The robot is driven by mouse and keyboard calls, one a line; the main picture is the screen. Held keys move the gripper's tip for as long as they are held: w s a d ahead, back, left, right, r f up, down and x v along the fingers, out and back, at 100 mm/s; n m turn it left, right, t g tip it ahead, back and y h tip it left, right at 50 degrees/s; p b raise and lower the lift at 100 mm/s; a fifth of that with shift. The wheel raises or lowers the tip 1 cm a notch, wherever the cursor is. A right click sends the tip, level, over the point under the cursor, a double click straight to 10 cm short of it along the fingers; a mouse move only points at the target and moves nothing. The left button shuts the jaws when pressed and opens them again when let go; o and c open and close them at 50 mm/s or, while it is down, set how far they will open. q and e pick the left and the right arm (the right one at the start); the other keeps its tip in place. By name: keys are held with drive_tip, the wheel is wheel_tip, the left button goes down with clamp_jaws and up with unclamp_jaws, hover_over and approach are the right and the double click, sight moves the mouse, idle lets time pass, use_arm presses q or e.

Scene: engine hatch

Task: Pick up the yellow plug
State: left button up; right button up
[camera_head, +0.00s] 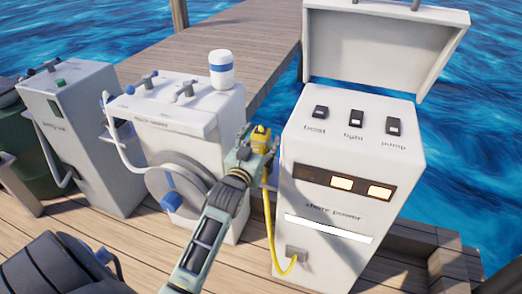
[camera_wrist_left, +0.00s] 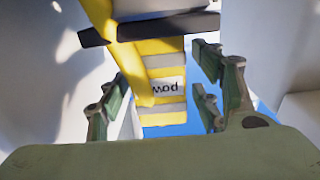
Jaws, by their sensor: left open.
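The yellow plug (camera_head: 262,137) is upright between the shore power cabinet (camera_head: 345,215) and the white wash unit, beside the cabinet's left side. Its yellow cable (camera_head: 267,225) hangs down and runs to a grey fitting low on the cabinet front. My left gripper (camera_head: 251,147) is at the plug. In the left wrist view the plug (camera_wrist_left: 163,62), with grey bands and a white label, sits between the spread fingers of my left gripper (camera_wrist_left: 163,92). The fingers look apart from it. A blue surface shows behind its end. My right gripper is not in view.
The cabinet has a raised lid (camera_head: 380,50) and several switches. The white unit (camera_head: 190,125) with a hose reel (camera_head: 160,180) and a blue-banded canister (camera_head: 221,70) stands left. A grey box (camera_head: 85,130) is farther left. The gap around the plug is narrow.

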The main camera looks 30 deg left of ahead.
use_arm(q)
drive_tip(key=shift+c, duration=0.2)
clamp_jaws()
idle(0.4)
drive_tip(key=shift+r, duration=0.1)
drive_tip(key=shift+r, duration=0.4)
wheel_tip(320, 180, up, 9)
drive_tip(key=p, duration=0.2)
drive_tip(key=shift+f+p, duration=0.1)
drive_tip(key=shift+p, duration=0.2)
drive_tip(key=shift+r+p, duration=0.4)
drive_tip(key=shift+r, duration=0.35)
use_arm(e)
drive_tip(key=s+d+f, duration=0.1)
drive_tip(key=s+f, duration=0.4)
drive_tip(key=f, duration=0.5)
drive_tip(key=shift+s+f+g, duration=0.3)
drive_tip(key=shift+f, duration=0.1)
use_arm(q)
drive_tip(key=shift+r+p, duration=0.1)
drive_tip(key=shift+p, duration=0.3)
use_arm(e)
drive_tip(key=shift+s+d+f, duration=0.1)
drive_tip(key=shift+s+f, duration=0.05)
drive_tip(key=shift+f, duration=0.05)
